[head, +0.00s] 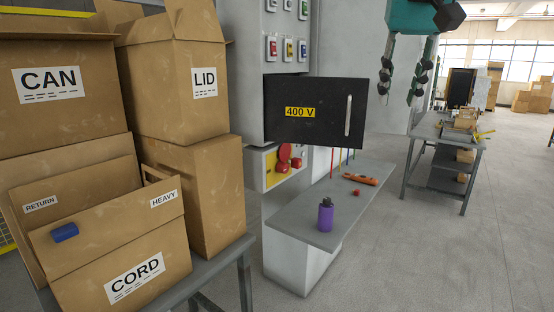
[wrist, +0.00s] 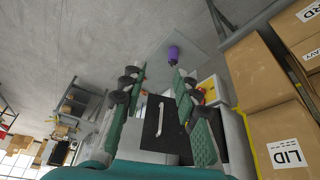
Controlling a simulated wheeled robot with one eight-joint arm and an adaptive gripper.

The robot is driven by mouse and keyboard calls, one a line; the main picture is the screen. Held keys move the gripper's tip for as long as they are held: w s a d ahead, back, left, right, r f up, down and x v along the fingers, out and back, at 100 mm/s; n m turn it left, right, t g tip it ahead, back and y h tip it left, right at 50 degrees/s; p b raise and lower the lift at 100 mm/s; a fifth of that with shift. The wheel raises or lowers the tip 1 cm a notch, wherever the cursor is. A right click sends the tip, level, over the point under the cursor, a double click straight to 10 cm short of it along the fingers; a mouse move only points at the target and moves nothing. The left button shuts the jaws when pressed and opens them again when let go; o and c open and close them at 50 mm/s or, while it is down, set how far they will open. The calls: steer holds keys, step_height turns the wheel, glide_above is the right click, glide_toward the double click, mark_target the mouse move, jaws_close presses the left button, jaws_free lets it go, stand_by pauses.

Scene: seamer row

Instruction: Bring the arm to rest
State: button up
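My gripper (head: 402,90) hangs at the upper right of the head view, teal with dark finger pads, pointing down. Its two fingers are apart with nothing between them. In the wrist view the fingers of my gripper (wrist: 156,80) also stand apart and empty. The gripper appears right of the black 400 V door (head: 315,112) in the head view, with a visible gap to the door's pale handle (head: 348,115). In the wrist view the black door (wrist: 150,130) shows beyond the fingers.
A grey ledge (head: 300,222) holds a purple canister (head: 325,215), an orange tool (head: 361,179) and a small red piece. Labelled cardboard boxes (head: 185,92) fill the left. A grey workbench (head: 432,132) stands at right. The floor (head: 430,260) between is clear.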

steer(key=w+f+n, duration=0.1)
steer(key=w+f, duration=0.7)
steer(key=f, duration=0.5)
steer(key=w+f, duration=0.9)
steer(key=f, duration=0.4)
step_height(320, 180, down, 16)
steer(key=a, duration=0.1)
steer(key=s+a+f+n+y, duration=0.1)
steer(key=s+f, duration=0.8)
steer(key=f, duration=0.5)
steer(key=shift+s+f, duration=0.2)
steer(key=shift+f, duration=0.2)
steer(key=shift+a, duration=0.15)
